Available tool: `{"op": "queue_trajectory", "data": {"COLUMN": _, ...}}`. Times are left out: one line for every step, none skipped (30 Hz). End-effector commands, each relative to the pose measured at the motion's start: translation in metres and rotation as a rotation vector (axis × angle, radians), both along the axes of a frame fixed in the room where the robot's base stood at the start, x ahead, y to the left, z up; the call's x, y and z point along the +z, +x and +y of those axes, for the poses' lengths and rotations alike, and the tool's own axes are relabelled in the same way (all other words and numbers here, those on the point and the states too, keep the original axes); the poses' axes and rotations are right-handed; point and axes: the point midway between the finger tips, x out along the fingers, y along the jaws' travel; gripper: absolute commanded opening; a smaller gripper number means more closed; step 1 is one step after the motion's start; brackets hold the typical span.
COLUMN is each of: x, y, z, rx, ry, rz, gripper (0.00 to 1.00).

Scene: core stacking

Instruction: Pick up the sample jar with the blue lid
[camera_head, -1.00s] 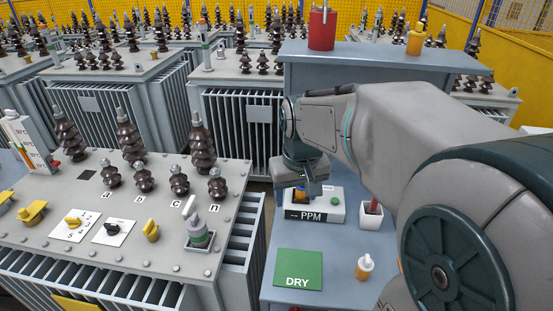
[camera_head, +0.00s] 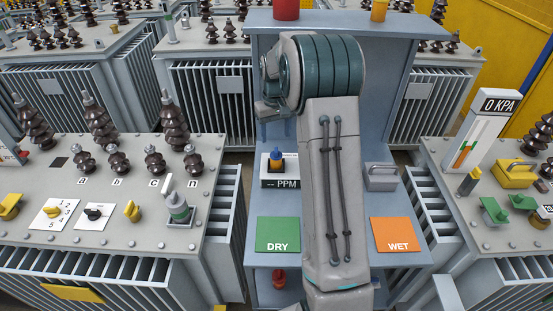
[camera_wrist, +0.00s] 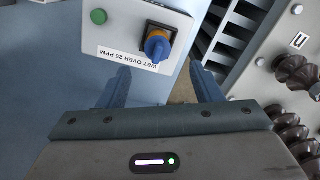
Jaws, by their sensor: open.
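The sample jar (camera_head: 277,160) has a blue lid and an amber body. It sits upright on the white PPM tester (camera_head: 281,182), left of my arm in the head view. In the wrist view the blue-lidded jar (camera_wrist: 157,46) stands on the tester (camera_wrist: 125,50), beyond the fingertips and roughly centred between them. My gripper (camera_wrist: 160,78) is open and empty, its two blue-grey fingers apart. In the head view my gripper (camera_head: 275,128) hangs above and behind the jar, partly hidden by its own wrist.
A green DRY plate (camera_head: 278,235) and an orange WET plate (camera_head: 399,234) lie on the bench, with my arm between them. A grey-handled box (camera_head: 381,177) stands right of my arm. A transformer with dark insulators (camera_head: 98,125) flanks the left. A red container (camera_head: 286,9) stands on the upper shelf.

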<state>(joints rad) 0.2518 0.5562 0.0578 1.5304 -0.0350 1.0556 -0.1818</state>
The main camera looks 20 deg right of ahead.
Motion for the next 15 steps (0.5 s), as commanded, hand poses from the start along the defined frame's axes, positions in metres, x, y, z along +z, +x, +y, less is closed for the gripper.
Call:
{"op": "queue_trajectory", "data": {"x": -0.011, "y": -0.001, "z": 0.0, "rx": 0.0, "ry": 0.002, "rz": 0.006, "gripper": 0.59}}
{"op": "queue_trajectory", "data": {"x": -0.017, "y": -0.001, "z": 0.0, "rx": 0.0, "ry": 0.001, "rz": 0.006, "gripper": 0.59}}
{"op": "queue_trajectory", "data": {"x": -0.025, "y": -0.001, "z": 0.0, "rx": 0.0, "ry": 0.001, "rz": 0.005, "gripper": 0.59}}
{"op": "queue_trajectory", "data": {"x": -0.031, "y": -0.001, "z": 0.0, "rx": 0.0, "ry": 0.002, "rz": 0.006, "gripper": 0.59}}
{"op": "queue_trajectory", "data": {"x": -0.036, "y": -0.001, "z": 0.0, "rx": 0.0, "ry": 0.001, "rz": 0.005, "gripper": 0.59}}
{"op": "queue_trajectory", "data": {"x": -0.042, "y": -0.001, "z": 0.0, "rx": 0.0, "ry": 0.001, "rz": 0.004, "gripper": 0.59}}
{"op": "queue_trajectory", "data": {"x": -0.046, "y": -0.001, "z": 0.0, "rx": 0.0, "ry": 0.001, "rz": 0.004, "gripper": 0.59}}
{"op": "queue_trajectory", "data": {"x": -0.049, "y": 0.0, "z": 0.0, "rx": 0.0, "ry": 0.001, "rz": 0.003, "gripper": 0.59}}
{"op": "queue_trajectory", "data": {"x": -0.053, "y": -0.001, "z": 0.0, "rx": 0.0, "ry": 0.001, "rz": 0.004, "gripper": 0.59}}
{"op": "queue_trajectory", "data": {"x": -0.055, "y": -0.001, "z": 0.0, "rx": 0.0, "ry": 0.001, "rz": 0.003, "gripper": 0.59}}
{"op": "queue_trajectory", "data": {"x": -0.057, "y": 0.0, "z": 0.0, "rx": 0.0, "ry": 0.001, "rz": 0.002, "gripper": 0.59}}
{"op": "queue_trajectory", "data": {"x": -0.058, "y": 0.0, "z": 0.0, "rx": 0.0, "ry": 0.0, "rz": 0.001, "gripper": 0.59}}
{"op": "queue_trajectory", "data": {"x": -0.06, "y": 0.0, "z": 0.0, "rx": 0.0, "ry": 0.0, "rz": 0.001, "gripper": 0.59}}
{"op": "queue_trajectory", "data": {"x": -0.062, "y": 0.0, "z": -0.001, "rx": 0.0, "ry": 0.001, "rz": 0.001, "gripper": 0.59}}
{"op": "queue_trajectory", "data": {"x": -0.065, "y": 0.0, "z": -0.001, "rx": -0.001, "ry": 0.001, "rz": 0.003, "gripper": 0.59}}
